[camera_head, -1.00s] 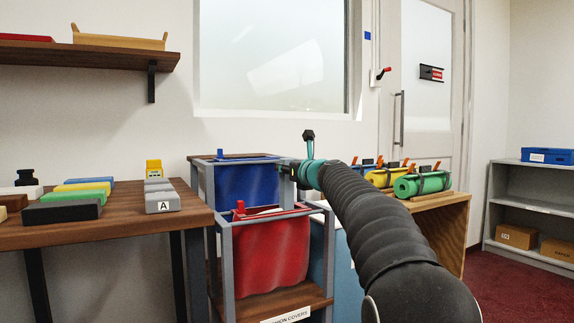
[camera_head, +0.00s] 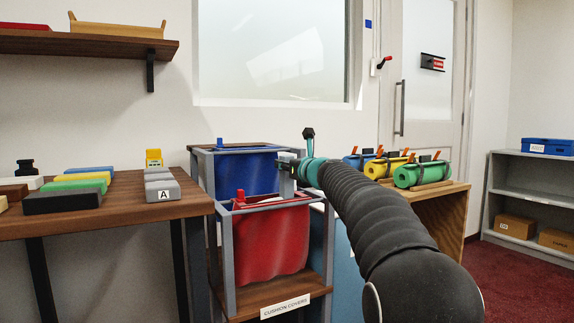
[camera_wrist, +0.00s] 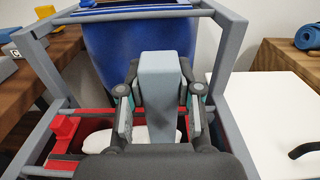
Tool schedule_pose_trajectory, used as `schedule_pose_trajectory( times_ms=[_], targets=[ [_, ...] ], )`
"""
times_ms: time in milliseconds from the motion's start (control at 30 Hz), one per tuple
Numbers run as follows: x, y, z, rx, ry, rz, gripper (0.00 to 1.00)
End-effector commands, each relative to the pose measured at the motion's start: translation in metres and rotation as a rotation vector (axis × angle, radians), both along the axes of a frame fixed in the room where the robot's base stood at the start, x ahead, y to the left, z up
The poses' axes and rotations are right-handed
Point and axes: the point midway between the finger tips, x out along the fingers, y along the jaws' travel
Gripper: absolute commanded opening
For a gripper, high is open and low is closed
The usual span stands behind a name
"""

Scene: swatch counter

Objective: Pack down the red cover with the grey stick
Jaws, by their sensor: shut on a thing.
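My gripper (camera_head: 287,166) is shut on the grey stick (camera_wrist: 164,75), a blocky light-grey bar between its two fingers in the wrist view. In the head view the grey stick (camera_head: 286,187) points down above the back part of the red cover's opening. The red cover (camera_head: 270,243) hangs as a bag in a grey frame and has a red tab at its left rim. A white filling (camera_wrist: 130,138) shows inside its opening in the wrist view, partly hidden by my gripper. I cannot tell whether the stick touches the filling.
A blue cover (camera_head: 247,176) hangs in a second frame right behind. Grey frame bars (camera_wrist: 48,75) stand close on both sides of my gripper. A table (camera_head: 120,211) with coloured blocks is at left. A wooden bench (camera_head: 432,204) with rolled mats is at right.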

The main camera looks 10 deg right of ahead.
Motion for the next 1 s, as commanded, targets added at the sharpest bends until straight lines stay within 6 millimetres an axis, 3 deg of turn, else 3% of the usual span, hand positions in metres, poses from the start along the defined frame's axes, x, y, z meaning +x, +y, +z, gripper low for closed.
schedule_pose_trajectory(
  times_ms=[1000],
  targets=[
    [0.0, 0.0, 0.068, 0.0, 0.0, 0.0, 0.06]
  ],
)
